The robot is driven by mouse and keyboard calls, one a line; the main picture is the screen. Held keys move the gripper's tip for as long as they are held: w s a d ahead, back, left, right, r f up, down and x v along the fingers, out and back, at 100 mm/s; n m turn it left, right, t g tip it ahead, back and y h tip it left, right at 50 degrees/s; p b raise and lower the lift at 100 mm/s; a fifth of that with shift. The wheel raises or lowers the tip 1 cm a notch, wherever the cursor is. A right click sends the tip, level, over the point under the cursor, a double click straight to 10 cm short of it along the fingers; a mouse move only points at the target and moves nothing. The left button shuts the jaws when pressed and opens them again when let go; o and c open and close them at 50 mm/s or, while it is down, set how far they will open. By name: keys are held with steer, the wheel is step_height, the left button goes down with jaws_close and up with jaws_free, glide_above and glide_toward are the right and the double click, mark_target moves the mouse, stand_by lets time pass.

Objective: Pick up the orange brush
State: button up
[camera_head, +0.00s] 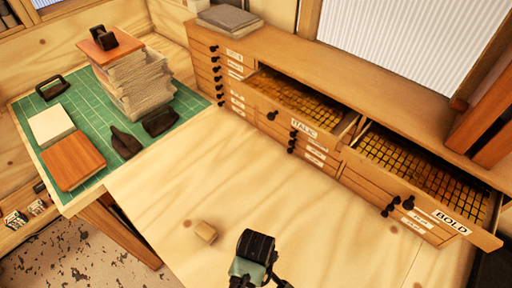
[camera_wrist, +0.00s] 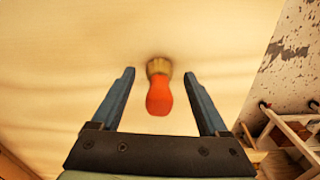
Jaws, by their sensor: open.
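The orange brush (camera_wrist: 159,95) shows in the wrist view, with a rounded orange handle toward my gripper and tan bristles at the far end. It lies on the pale wooden tabletop. My gripper (camera_wrist: 159,73) is open, its two blue fingers apart on either side of the brush, with visible gaps on both sides. Nothing is held. In the head view, the end of my arm is at the bottom middle, beside a small tan piece (camera_head: 205,232). I cannot tell whether that piece is the bristle end; no orange handle shows there.
A green cutting mat (camera_head: 85,105) at the left bears a paper stack (camera_head: 137,85), a wooden block (camera_head: 73,160) and dark tools. A type cabinet (camera_head: 245,102) with two open drawers stands along the back and right. The table's middle is clear.

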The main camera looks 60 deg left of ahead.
jaws_close()
stand_by(0.4)
